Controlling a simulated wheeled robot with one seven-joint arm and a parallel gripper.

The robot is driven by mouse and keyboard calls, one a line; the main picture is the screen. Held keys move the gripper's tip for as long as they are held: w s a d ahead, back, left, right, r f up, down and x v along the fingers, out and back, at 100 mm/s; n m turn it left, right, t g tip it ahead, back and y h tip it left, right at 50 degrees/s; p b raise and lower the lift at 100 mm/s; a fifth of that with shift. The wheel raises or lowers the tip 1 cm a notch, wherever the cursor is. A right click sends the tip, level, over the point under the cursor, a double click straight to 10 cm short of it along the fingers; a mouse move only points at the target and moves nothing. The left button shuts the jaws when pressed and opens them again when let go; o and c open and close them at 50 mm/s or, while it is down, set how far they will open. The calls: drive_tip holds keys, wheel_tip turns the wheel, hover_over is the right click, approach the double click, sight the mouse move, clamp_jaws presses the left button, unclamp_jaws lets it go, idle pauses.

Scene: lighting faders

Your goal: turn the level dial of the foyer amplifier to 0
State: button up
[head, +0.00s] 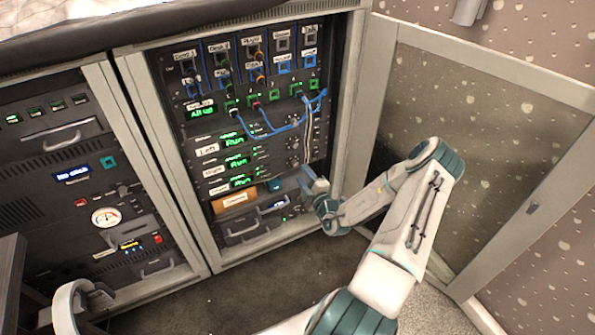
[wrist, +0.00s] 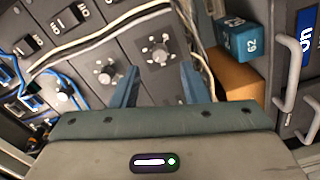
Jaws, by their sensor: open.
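The rack's amplifier panels show green "Run" displays (head: 236,161) in the head view. Their small dark dials (head: 292,162) sit at the panels' right ends. The name labels are too small to read surely, so I cannot tell which is the foyer amplifier. My gripper (head: 306,175) is in front of the lower right of the rack. In the wrist view my gripper (wrist: 160,84) is open and empty. One round silver dial (wrist: 158,50) shows beyond and between the fingers, apart from them. Another dial (wrist: 105,73) shows left of the left finger. Their pointer settings are unclear.
Blue patch cables (head: 268,130) hang across the rack, and white cables (wrist: 195,45) run close to the dials. A blue box (wrist: 240,40) sits on a brown box (wrist: 238,80) below the amplifiers. The rack's glass door (head: 470,130) stands open at right.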

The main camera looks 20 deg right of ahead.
sight(296, 165)
drive_tip(key=shift+w+b, duration=0.45)
drive_tip(key=shift+w, duration=1.95)
clamp_jaws()
